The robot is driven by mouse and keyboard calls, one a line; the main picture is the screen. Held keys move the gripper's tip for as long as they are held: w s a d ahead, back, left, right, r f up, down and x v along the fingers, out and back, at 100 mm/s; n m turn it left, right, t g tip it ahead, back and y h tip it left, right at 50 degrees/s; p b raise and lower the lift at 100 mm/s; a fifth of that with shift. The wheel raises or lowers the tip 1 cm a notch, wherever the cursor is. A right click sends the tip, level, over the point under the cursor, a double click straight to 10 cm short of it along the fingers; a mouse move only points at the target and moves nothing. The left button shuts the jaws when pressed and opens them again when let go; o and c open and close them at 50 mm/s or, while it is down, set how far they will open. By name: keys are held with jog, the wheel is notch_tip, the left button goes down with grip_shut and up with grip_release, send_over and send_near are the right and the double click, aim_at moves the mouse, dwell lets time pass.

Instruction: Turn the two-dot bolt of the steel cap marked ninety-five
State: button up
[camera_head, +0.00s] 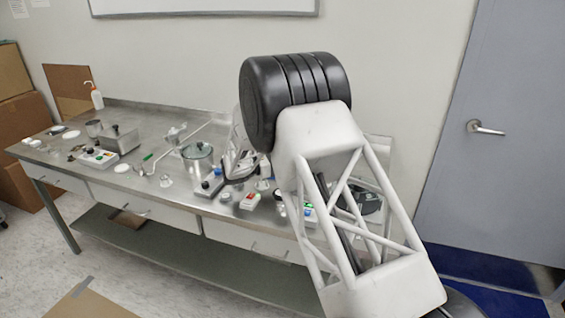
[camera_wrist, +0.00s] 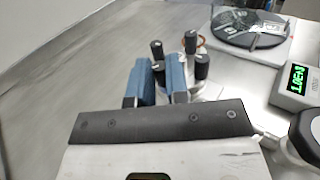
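In the wrist view, my gripper (camera_wrist: 158,82) has two blue fingers with a narrow gap between them. A black bolt head (camera_wrist: 158,70) shows in that gap; I cannot tell whether the fingers touch it. More black bolt heads stand nearby: one behind (camera_wrist: 157,49), one at back right (camera_wrist: 191,41) and one at right (camera_wrist: 202,66). They stand over a pale metal cap (camera_wrist: 208,88), mostly hidden by the fingers. Pale marks show on the bolt tops, but the dot counts and the cap's number are unreadable. In the head view, my arm hides the cap.
In the wrist view, a meter with green digits (camera_wrist: 298,80) stands at right and a dark disc (camera_wrist: 250,27) at back right. The bench is bare at left. The head view shows a lidded pot (camera_head: 197,165) and a metal box (camera_head: 119,139).

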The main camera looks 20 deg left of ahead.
jog(key=shift+r+n+t+y, duration=0.1)
jog(key=shift+n+t+y, duration=0.3)
jog(key=shift+t, duration=0.1)
grip_shut()
jog(key=shift+d+n+t+y, duration=0.1)
jog(key=shift+n+t+y, duration=0.3)
jog(key=shift+t, duration=0.1)
jog(key=o, duration=0.7)
grip_release()
jog(key=shift+s, duration=0.1)
jog(key=shift+v, duration=3.9)
